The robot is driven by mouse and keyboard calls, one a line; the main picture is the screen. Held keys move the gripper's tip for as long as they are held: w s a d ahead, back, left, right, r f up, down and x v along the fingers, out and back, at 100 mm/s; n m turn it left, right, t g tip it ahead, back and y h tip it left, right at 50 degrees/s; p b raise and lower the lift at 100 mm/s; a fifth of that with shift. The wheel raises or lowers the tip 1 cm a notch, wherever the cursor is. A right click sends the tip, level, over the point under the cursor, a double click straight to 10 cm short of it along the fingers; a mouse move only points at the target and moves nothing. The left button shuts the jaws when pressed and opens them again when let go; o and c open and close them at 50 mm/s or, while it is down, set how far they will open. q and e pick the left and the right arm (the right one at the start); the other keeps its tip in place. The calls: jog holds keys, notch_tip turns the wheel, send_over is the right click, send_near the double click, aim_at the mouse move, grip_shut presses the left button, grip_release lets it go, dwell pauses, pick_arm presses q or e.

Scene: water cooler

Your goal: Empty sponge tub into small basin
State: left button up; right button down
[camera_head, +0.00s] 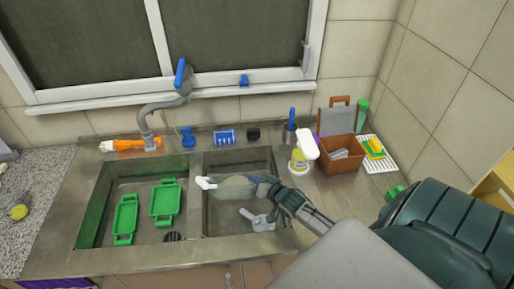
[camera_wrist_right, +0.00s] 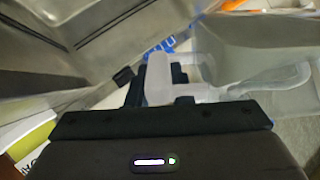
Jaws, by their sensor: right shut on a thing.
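A translucent tub (camera_head: 233,188) with a white end piece is held over the right, smaller sink basin (camera_head: 226,160). My right gripper (camera_head: 258,185) is shut on the tub's near end. In the right wrist view, the dark fingers of my right gripper (camera_wrist_right: 158,85) close on the pale handle of the clear tub (camera_wrist_right: 240,55). The tub looks tilted, and I see no sponge clearly inside it. A pale grey-white object (camera_head: 260,220) lies in the small basin below the gripper; I cannot tell what it is. My left gripper is not in view.
Two green trays (camera_head: 125,218) (camera_head: 165,202) lie in the left basin. A grey faucet (camera_head: 150,115) stands behind it. A spray bottle (camera_head: 301,155), a brown box (camera_head: 342,158) and a white rack with a sponge (camera_head: 374,147) stand right of the small basin.

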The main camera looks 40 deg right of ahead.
jog(key=shift+f+m+b, duration=0.15)
jog(key=shift+m+b, duration=0.15)
jog(key=shift+b, duration=0.05)
jog(key=shift+f+m+g+y+b, duration=0.25)
jog(key=shift+m+g+y+b, duration=0.15)
jog(key=shift+g, duration=0.1)
dwell(1.4)
jog(key=shift+s+a+f+m+g+y+b, duration=0.1)
jog(key=shift+a+f+m+g+y+b, duration=0.05)
jog(key=shift+f+m+g+y+b, duration=0.45)
jog(key=shift+a+f+m+g+y+b, duration=0.1)
jog(key=shift+f+m+g+y+b, duration=0.25)
jog(key=shift+m+y, duration=0.35)
dwell(2.1)
